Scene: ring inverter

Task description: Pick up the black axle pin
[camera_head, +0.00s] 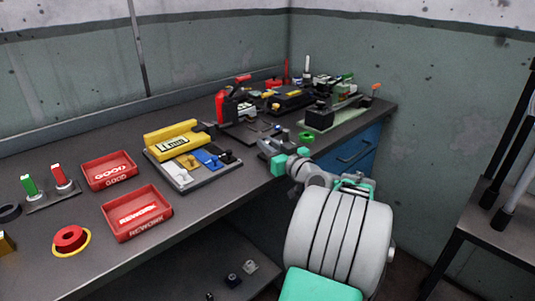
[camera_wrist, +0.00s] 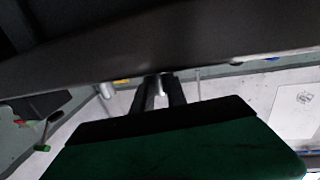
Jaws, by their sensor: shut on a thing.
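My gripper (camera_head: 272,148) is over the front part of the bench, right of the grey tray, with its teal and grey wrist behind it. In the wrist view its two dark fingers (camera_wrist: 160,92) are close together, with a narrow pale gap between them. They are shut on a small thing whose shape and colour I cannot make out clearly. I cannot pick out the black axle pin for certain in either view. A small dark part (camera_head: 227,157) sits at the right end of the grey tray (camera_head: 192,183), left of my gripper; I cannot tell what it is.
The tray also holds a yellow device (camera_head: 178,145) and a blue part (camera_head: 207,158). The red GOOD bin (camera_head: 108,182) and REWORK bin (camera_head: 150,232) are at left. A green ring (camera_head: 306,137) lies just right of my gripper. Tools crowd the bench's back. A dark bar (camera_wrist: 90,62) crosses the wrist view.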

